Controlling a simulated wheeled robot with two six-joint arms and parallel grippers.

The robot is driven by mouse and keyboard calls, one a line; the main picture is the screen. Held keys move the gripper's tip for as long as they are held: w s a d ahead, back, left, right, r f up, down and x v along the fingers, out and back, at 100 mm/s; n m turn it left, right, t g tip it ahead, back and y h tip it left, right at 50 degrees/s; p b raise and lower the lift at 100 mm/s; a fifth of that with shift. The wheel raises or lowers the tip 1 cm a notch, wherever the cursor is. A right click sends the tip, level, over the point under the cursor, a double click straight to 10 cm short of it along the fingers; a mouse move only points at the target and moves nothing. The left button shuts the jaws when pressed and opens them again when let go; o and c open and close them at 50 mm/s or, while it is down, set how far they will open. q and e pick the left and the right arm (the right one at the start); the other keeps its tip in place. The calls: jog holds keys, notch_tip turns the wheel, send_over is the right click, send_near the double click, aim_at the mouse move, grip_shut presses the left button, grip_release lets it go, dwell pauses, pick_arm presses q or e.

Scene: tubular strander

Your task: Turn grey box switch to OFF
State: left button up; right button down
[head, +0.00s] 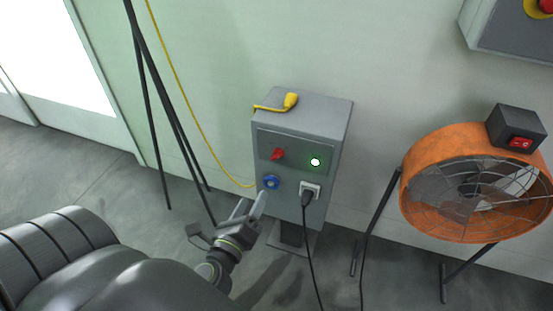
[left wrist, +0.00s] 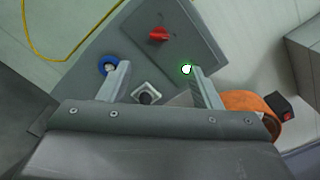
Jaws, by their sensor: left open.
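The grey box (head: 265,205) stands on a post against the wall. Its front panel has a red switch knob (head: 278,154) at the upper left and a lit green-white lamp (head: 315,162) to its right. The red knob (left wrist: 159,34) also shows in the left wrist view, ahead of the fingers. My left gripper (head: 252,203) is open and empty, below and left of the knob, close to the box front. In the left wrist view its two fingers (left wrist: 158,82) are spread, and the knob lies beyond their tips. I cannot read any switch label. My right gripper is not in view.
A blue socket (head: 271,182) and a white socket with a black plug (head: 308,191) sit below the knob. A yellow plug (head: 290,101) lies on the box top. An orange fan (head: 407,200) stands right; a black tripod (head: 165,100) stands left.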

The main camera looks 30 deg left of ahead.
pick_arm(q)
jog(key=p, duration=0.2)
send_near(274, 157)
jog(key=x, duration=0.7)
jog(key=shift+w+d+r, duration=0.1)
jog(key=shift+x, duration=0.85)
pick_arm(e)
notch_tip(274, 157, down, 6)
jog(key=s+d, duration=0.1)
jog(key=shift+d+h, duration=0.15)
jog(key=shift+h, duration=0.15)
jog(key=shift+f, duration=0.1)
pick_arm(q)
jog(key=c, duration=1)
